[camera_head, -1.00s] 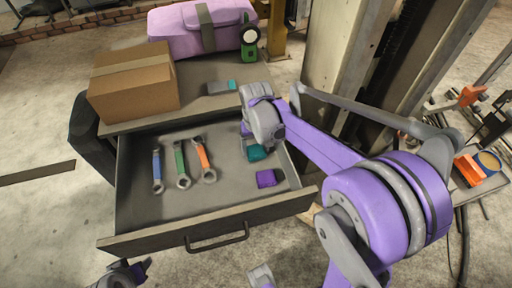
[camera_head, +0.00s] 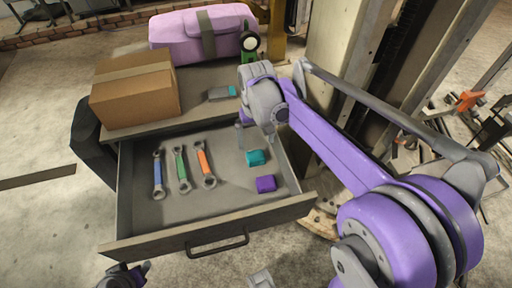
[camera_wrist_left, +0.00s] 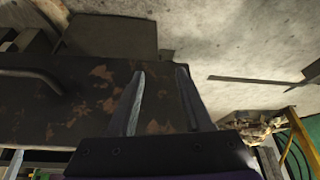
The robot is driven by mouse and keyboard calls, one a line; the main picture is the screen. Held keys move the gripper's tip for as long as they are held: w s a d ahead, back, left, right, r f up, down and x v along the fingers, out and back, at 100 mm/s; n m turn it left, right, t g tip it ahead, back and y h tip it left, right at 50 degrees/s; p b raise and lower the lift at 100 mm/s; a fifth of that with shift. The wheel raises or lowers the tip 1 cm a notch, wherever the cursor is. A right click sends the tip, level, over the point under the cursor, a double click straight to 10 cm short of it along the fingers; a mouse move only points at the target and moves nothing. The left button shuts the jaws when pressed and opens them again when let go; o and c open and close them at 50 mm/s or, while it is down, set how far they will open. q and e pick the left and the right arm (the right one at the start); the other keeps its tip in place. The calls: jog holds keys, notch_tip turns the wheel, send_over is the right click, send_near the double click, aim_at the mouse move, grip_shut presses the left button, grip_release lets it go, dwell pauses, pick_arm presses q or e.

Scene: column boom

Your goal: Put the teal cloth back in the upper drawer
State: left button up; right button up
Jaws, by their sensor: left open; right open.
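The teal cloth (camera_head: 257,157) is a small folded block lying on the floor of the open drawer (camera_head: 220,212), towards its right side. My right gripper (camera_head: 255,138) is open and empty just above and left of the cloth, apart from it as far as I can see; one finger shows clearly, the other is partly hidden. My left gripper (camera_head: 127,276) is low at the left, in front of the drawer. In the left wrist view its two fingers (camera_wrist_left: 160,85) are spread with nothing between them.
A purple folded cloth (camera_head: 265,184) and several wrenches (camera_head: 182,170) lie in the drawer. On the top stand a cardboard box (camera_head: 134,92), a pink-purple case (camera_head: 200,36), a green device (camera_head: 249,44) and a grey-teal item (camera_head: 221,92). A concrete column (camera_head: 335,60) rises at the right.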

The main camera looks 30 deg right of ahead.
notch_tip(320, 180, up, 4)
jog(key=shift+r, duration=0.15)
